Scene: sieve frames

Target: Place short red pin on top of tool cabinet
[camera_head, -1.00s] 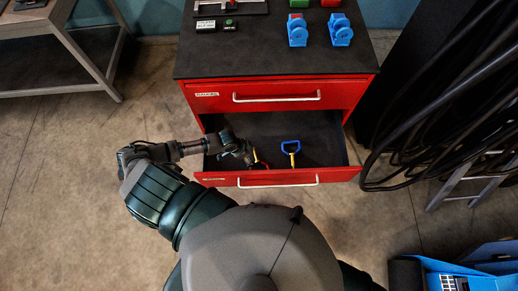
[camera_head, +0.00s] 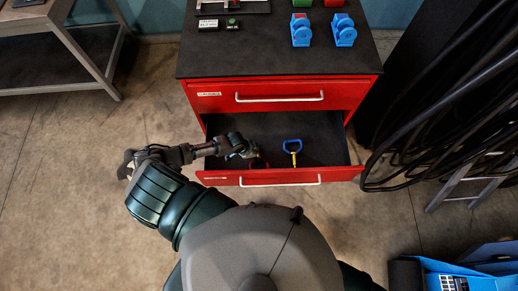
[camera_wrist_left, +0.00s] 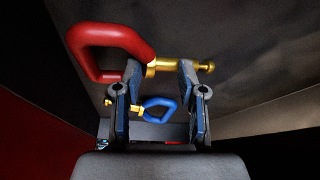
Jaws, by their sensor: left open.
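The red pin (camera_wrist_left: 112,42) has a red loop handle and a brass shaft (camera_wrist_left: 165,66). In the left wrist view its shaft crosses between the spread fingers of my left gripper (camera_wrist_left: 158,78); contact cannot be told. In the head view my left gripper (camera_head: 246,152) is inside the open lower drawer, largely hiding the red pin. The tool cabinet (camera_head: 230,65) is red with a black top, and its upper drawer is shut. My right gripper is not in view.
A blue-handled pin (camera_head: 292,146) with a brass shaft is in the drawer to the right. Blue clamp-like parts (camera_head: 344,32), a small black box (camera_head: 208,25) and other items occupy the cabinet top's back; its front is clear. Black cables (camera_head: 430,120) hang at right.

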